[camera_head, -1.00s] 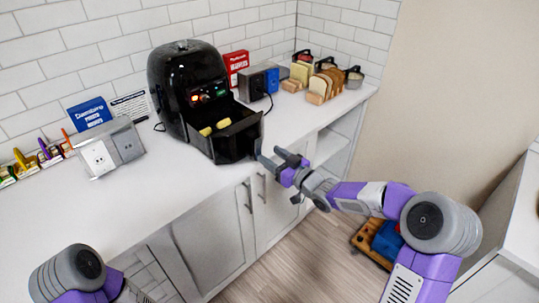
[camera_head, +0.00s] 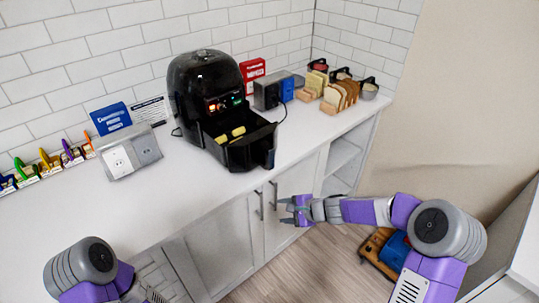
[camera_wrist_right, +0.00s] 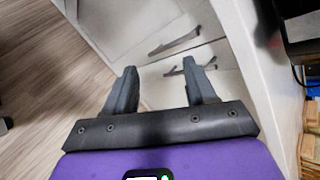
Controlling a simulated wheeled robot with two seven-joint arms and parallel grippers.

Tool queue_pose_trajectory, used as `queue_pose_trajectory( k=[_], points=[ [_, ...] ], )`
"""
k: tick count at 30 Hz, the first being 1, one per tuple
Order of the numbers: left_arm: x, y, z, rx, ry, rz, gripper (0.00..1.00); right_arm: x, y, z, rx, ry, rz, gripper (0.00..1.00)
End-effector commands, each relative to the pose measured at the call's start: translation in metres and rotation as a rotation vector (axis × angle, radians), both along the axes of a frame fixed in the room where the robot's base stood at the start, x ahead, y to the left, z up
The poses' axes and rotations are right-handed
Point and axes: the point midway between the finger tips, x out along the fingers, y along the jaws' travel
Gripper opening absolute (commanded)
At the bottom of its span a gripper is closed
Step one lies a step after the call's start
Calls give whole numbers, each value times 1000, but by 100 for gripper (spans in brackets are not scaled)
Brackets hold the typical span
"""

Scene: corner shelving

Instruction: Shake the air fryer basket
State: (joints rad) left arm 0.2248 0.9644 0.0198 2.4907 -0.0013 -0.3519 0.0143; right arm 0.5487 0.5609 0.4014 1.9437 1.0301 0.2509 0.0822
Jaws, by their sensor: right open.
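The black air fryer (camera_head: 200,85) stands on the white counter against the tiled wall, with small lights lit on its front. Its basket (camera_head: 262,148) is pulled out toward the counter's front edge, and a few yellow pieces of food (camera_head: 230,135) lie in it. My right gripper (camera_head: 288,209) is open and empty in front of the cabinet doors, below and apart from the basket. In the right wrist view its fingers (camera_wrist_right: 160,85) are spread, with cabinet handles beyond them. Of my left arm only a part shows at the lower left; its gripper is out of view.
A double outlet box (camera_head: 132,155) and a blue box (camera_head: 110,118) stand left of the fryer. A toaster (camera_head: 272,94) and bread racks (camera_head: 340,95) stand to the right. Cabinet handles (camera_head: 273,195) stick out below the counter. A wooden cart (camera_head: 380,248) is on the floor.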

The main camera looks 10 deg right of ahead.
Motion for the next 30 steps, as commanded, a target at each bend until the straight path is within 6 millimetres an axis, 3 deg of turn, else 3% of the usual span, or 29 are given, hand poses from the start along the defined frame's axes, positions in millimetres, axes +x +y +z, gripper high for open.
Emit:
queue_pose_trajectory(
  k=[3, 7, 15, 22, 30],
  points=[
    [0, 0, 7, 0, 0, 0, 0, 3, 20, 23, 260, 68, -94, 55],
    [0, 0, 12, 0, 0, 0, 0, 16, 30, 56, 548, 105, -214, 55],
    [0, 0, 20, 0, 0, 0, 0, 51, 9, 114, 1018, 73, -459, 55],
    [0, 0, 20, 0, 0, 0, 0, 64, -5, 128, 1144, 41, -541, 55],
    [0, 0, 15, 0, 0, 0, 0, 97, 14, 127, 1147, 41, -542, 55]
  ],
)
